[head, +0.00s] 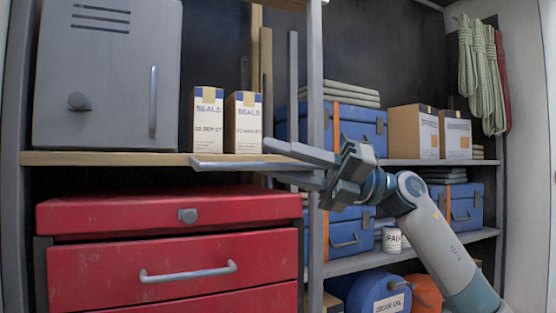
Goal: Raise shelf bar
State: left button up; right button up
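The shelf bar (225,164) is a thin pale grey bar, lying roughly level along the front edge of the wooden shelf (110,158). Its left end shows below the seals boxes; its right part runs in to my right gripper. My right gripper (268,160) reaches in from the right, in front of the grey upright post. Its two grey fingers point left and stand apart, one above and one below the bar's line. I see a gap between fingers and bar, though exact contact is hard to tell. My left gripper is not in view.
Two seals boxes (208,122) and a grey metal cabinet (105,80) stand on the wooden shelf. A red drawer chest (170,215) is below. The upright post (315,60) divides the bays.

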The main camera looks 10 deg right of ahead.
jog(key=shift+d, duration=0.1)
jog(key=shift+d+f+b, duration=0.25)
jog(key=shift+d+b, duration=0.1)
jog(key=shift+d, duration=0.05)
jog(key=b+v, duration=0.6)
jog(key=v, duration=1)
jog(key=shift+d, duration=0.25)
jog(key=shift+r, duration=0.1)
